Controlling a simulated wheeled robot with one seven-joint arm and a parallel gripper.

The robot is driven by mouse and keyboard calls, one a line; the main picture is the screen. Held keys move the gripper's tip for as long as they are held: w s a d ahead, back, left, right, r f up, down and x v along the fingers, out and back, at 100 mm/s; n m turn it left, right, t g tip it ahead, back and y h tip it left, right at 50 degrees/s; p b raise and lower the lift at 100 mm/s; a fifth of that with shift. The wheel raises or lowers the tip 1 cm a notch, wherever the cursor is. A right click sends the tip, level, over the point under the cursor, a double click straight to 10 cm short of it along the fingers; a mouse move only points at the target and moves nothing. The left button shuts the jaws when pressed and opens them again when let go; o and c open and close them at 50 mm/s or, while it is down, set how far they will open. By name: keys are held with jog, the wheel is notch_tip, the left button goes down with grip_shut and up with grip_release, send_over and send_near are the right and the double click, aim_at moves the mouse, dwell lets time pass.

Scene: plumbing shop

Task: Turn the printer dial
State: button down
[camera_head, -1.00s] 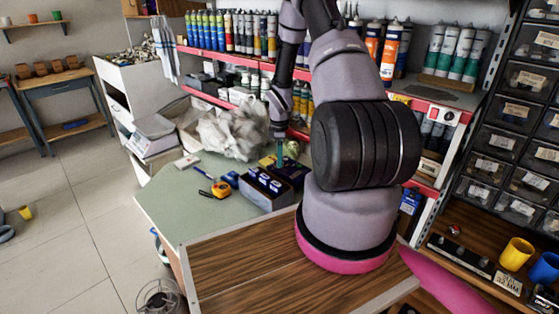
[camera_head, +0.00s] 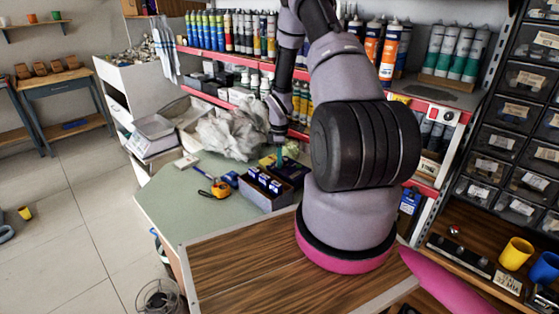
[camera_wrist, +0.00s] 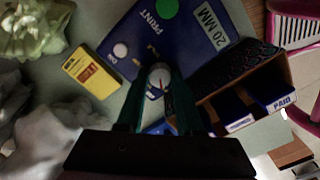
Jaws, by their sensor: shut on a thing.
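The printer (camera_wrist: 195,60) is a dark blue box marked PRINT and 20 MM, with a green round button (camera_wrist: 166,8) and a small white round knob (camera_wrist: 120,50) on its face. The printer dial (camera_wrist: 160,76) is a pale round knob with a red pointer mark. My gripper (camera_wrist: 160,84), with teal fingers, is shut on the dial, one finger on each side. In the head view my gripper (camera_head: 280,155) is a thin teal shape reaching down to the printer, which is mostly hidden behind the arm and a box.
A wooden box (camera_head: 262,203) with blue compartments, one marked PAID, stands right beside the printer. A yellow package (camera_wrist: 91,72) and crumpled grey plastic (camera_head: 230,133) lie close by. A tape measure (camera_head: 219,188) is on the green counter (camera_head: 185,215), whose front left is clear.

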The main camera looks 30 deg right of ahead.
jog(key=m, duration=1.7)
jog(key=shift+m, duration=0.4)
jog(key=m, duration=0.5)
jog(key=shift+m, duration=0.4)
jog(key=c, duration=0.5)
grip_release()
jog(key=shift+c, duration=0.2)
